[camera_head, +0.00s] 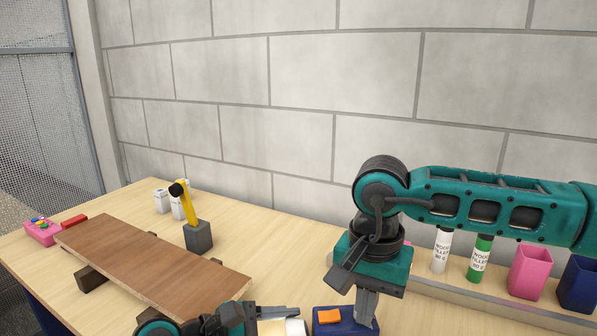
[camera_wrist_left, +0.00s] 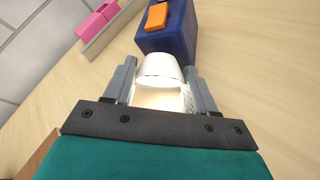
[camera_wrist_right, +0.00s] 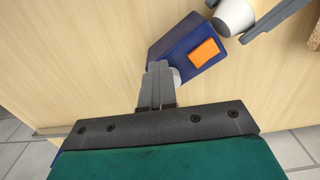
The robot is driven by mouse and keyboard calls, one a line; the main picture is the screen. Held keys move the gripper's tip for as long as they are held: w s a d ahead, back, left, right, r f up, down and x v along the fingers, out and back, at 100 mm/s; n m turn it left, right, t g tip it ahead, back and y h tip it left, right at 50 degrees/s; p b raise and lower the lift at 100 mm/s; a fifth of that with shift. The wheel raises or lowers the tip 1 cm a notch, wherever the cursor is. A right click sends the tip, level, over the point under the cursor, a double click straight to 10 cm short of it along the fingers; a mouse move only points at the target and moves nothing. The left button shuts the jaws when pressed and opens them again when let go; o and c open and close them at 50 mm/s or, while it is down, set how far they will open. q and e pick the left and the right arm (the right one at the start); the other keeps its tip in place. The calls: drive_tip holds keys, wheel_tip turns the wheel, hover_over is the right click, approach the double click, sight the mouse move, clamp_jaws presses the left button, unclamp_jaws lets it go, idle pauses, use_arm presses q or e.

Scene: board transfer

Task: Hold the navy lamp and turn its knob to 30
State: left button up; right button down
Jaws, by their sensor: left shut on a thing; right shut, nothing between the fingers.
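The navy lamp (camera_head: 345,325) is a navy box with an orange block (camera_head: 328,316) on top and a white cone-shaped head (camera_wrist_left: 160,70) at one end. My left gripper (camera_wrist_left: 160,75) is shut on the white head, one finger on each side. My right gripper (camera_wrist_right: 160,68) is shut and empty, pointing down at the lamp's other end. A pale round part, seemingly the knob (camera_wrist_right: 176,77), shows beside its fingertips, partly hidden by them. I cannot tell whether they touch it. No scale marks are readable.
A brown board (camera_head: 150,262) lies on dark supports at the left. A yellow lamp-like tool on a grey block (camera_head: 198,238) stands behind it. White and green cylinders (camera_head: 481,258), a pink cup (camera_head: 530,270) and a navy cup (camera_head: 578,284) line the back right.

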drive_tip(key=shift+a+f, duration=0.25)
drive_tip(key=shift+f, duration=0.35)
drive_tip(key=shift+w+a, duration=0.1)
drive_tip(key=shift+a, duration=0.45)
drive_tip(key=shift+w+a+f, duration=0.1)
drive_tip(key=shift+w+a, duration=0.05)
drive_tip(key=shift+w, duration=0.35)
drive_tip(key=shift+r, duration=0.2)
drive_tip(key=shift+s, duration=0.1)
drive_tip(key=shift+s+a, duration=0.15)
drive_tip(key=shift+a, duration=0.1)
wheel_tip(320, 180, up, 6)
